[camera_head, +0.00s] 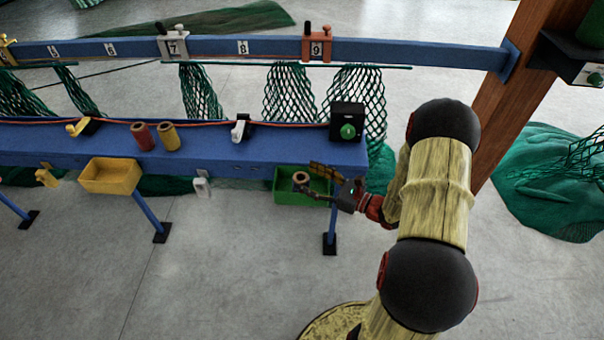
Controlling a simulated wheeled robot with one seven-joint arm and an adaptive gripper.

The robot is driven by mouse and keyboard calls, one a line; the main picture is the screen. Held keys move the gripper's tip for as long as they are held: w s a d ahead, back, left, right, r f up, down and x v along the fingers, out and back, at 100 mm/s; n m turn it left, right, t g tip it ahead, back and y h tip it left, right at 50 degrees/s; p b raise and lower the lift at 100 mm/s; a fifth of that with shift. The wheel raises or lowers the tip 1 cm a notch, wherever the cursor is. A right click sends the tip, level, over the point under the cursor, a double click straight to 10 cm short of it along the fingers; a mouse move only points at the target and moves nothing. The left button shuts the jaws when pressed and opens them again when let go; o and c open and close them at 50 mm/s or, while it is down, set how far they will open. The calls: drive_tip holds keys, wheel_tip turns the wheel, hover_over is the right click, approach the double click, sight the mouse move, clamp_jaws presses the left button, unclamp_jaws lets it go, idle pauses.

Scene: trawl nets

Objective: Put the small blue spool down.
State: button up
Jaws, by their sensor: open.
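My gripper (314,181) is at the right end of the blue bench, in front of its edge. Its fingers point left and are spread apart. A small spool (301,177) with a tan round end and a dark centre shows at the fingertips, over or inside the green bin (286,198). I cannot tell whether it rests on anything or whether a finger touches it. Its side is mostly hidden and I see no clear blue on it, so I cannot confirm that it is the small blue spool.
The blue bench (240,150) carries a red spool (142,136), a yellow spool (168,136) and a black box with a green knob (348,132). A yellow bin (110,177) hangs at its front. A brown post (520,90) stands at right.

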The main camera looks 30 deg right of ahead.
drive_tip(key=p+v, duration=0.2)
drive_tip(key=v, duration=0.7)
drive_tip(key=s+a+r+n+g+y, duration=0.1)
drive_tip(key=s+a+r+n+g, duration=0.1)
drive_tip(key=a+r+n+g, duration=0.35)
drive_tip(key=s+a+r+n+g, duration=0.2)
drive_tip(key=s+a+n+g, duration=0.15)
drive_tip(key=a+n, duration=0.4)
drive_tip(key=s+a+r+n+g+y, duration=0.1)
drive_tip(key=a+r+n+g, duration=0.35)
drive_tip(key=a, duration=0.35)
drive_tip(key=s+r+n+t+h, duration=0.3)
drive_tip(key=s+r+n+h, duration=0.5)
drive_tip(key=n, duration=0.5)
wheel_tip(320, 180, up, 3)
drive_tip(key=shift+s+h, duration=0.25)
drive_tip(key=shift+h, duration=0.95)
